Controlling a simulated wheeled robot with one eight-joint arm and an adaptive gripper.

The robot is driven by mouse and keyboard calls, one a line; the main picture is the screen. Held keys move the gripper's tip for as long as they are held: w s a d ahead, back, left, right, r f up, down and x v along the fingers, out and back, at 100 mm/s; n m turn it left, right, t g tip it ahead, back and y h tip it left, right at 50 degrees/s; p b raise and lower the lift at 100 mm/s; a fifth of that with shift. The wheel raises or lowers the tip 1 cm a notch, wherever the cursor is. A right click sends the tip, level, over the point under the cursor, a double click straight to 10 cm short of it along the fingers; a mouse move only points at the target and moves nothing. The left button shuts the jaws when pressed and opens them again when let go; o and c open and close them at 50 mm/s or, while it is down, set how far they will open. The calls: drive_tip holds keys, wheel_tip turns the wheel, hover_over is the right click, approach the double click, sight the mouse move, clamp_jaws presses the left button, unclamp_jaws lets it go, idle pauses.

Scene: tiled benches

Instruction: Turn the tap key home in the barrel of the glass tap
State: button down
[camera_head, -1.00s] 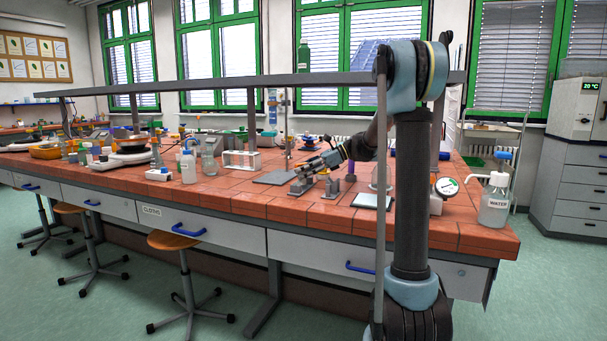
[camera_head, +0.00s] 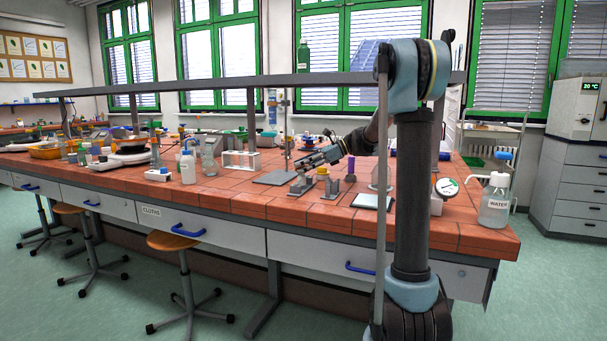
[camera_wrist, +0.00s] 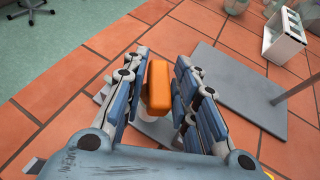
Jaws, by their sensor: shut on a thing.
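In the wrist view, the orange handle of the tap key (camera_wrist: 158,84) stands between the two blue-padded fingers of my gripper (camera_wrist: 163,75). My gripper is shut on it. A pale, rounded part (camera_wrist: 155,108), probably the tap's barrel, shows just below the handle; the fit between them is hidden. In the head view my gripper (camera_head: 304,162) is low over the bench, tilted down to the left, above small grey stands (camera_head: 301,187).
A grey plate with an upright rod (camera_wrist: 235,85) lies close to the right of my gripper in the wrist view. A white test-tube rack (camera_head: 241,160) stands beyond it. A flat pale panel (camera_head: 372,201) lies to the right. Red tiles in front are clear.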

drive_tip(key=shift+s+r, duration=0.1)
drive_tip(key=shift+r, duration=1.3)
